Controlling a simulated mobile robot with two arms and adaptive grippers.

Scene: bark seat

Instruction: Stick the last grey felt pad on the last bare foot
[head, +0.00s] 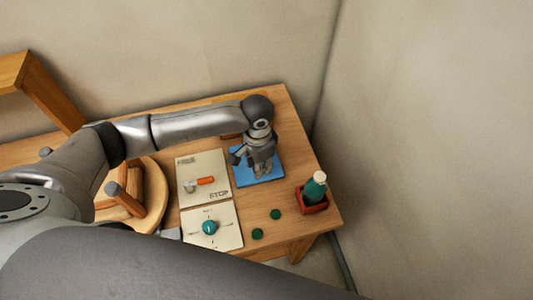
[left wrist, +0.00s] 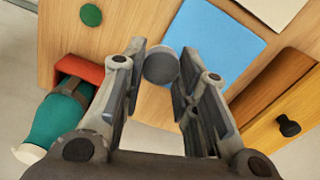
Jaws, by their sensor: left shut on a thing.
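The grey felt pad (left wrist: 162,67) is a round grey disc between the fingertips of my left gripper (left wrist: 158,72) in the left wrist view. My left gripper (head: 262,172) is shut on it, over the blue mat (head: 243,178) in the head view. The mat (left wrist: 215,45) shows just beyond the pad in the left wrist view. The upside-down round wooden seat (head: 154,190) is at the left of the table, with a leg (head: 125,200) sticking up. My arm hides part of the seat, and I cannot tell which foot is bare. My right gripper is out of view.
A FREE/STOP board (head: 205,168) with an orange-handled lever and a dial board (head: 225,238) with a teal knob (head: 210,227) lie between seat and mat. Two green discs (head: 275,213) (head: 257,233) lie near the front. A green bottle (head: 315,187) stands in a red holder (head: 312,208) at the right edge.

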